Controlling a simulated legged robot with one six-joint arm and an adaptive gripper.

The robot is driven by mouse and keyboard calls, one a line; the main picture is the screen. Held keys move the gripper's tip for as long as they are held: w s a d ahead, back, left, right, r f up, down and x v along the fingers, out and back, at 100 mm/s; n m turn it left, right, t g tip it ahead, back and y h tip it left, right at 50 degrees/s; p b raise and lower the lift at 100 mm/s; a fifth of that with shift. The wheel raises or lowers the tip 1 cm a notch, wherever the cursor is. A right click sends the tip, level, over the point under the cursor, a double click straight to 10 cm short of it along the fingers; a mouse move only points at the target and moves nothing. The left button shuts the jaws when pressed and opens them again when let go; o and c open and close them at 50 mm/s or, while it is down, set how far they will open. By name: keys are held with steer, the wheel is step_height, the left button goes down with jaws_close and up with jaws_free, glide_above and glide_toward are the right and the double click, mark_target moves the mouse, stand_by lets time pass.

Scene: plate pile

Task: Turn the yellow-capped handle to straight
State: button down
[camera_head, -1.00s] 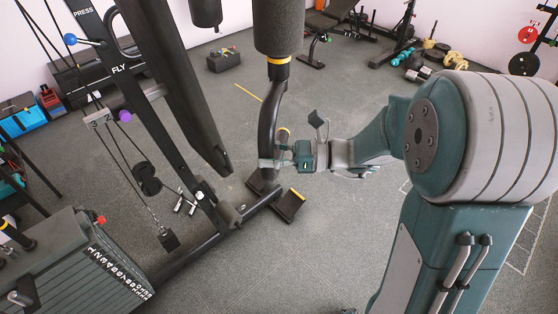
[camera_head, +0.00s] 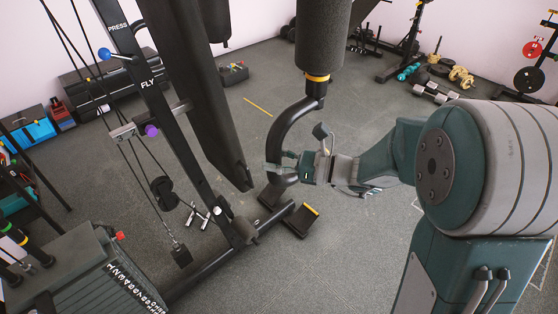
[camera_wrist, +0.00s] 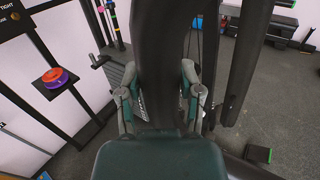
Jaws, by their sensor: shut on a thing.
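The handle is a curved black tube (camera_head: 290,125) with a yellow ring (camera_head: 317,78) at its upper end, just under a thick dark foam roller (camera_head: 323,35). The tube bends down and left to my gripper (camera_head: 278,172), which is shut around its lower part. In the wrist view, my gripper's two green-grey fingers (camera_wrist: 160,92) press on either side of the dark tube (camera_wrist: 160,50). The fingertips' far sides are hidden by the tube.
A weight machine frame (camera_head: 165,110) with a long black pad (camera_head: 205,90) stands close left of the handle. A black foot with a yellow edge (camera_head: 302,220) is on the floor below. Dumbbells (camera_head: 436,92) lie at the back right. Grey floor is clear between.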

steer(key=shift+w+a, duration=0.1)
steer(key=shift+a, duration=0.25)
steer(key=shift+d, duration=0.15)
steer(key=shift+c, duration=1.3)
jaws_free()
steer(key=shift+w, duration=0.1)
steer(key=v, duration=1.1)
steer(key=shift+d, duration=0.4)
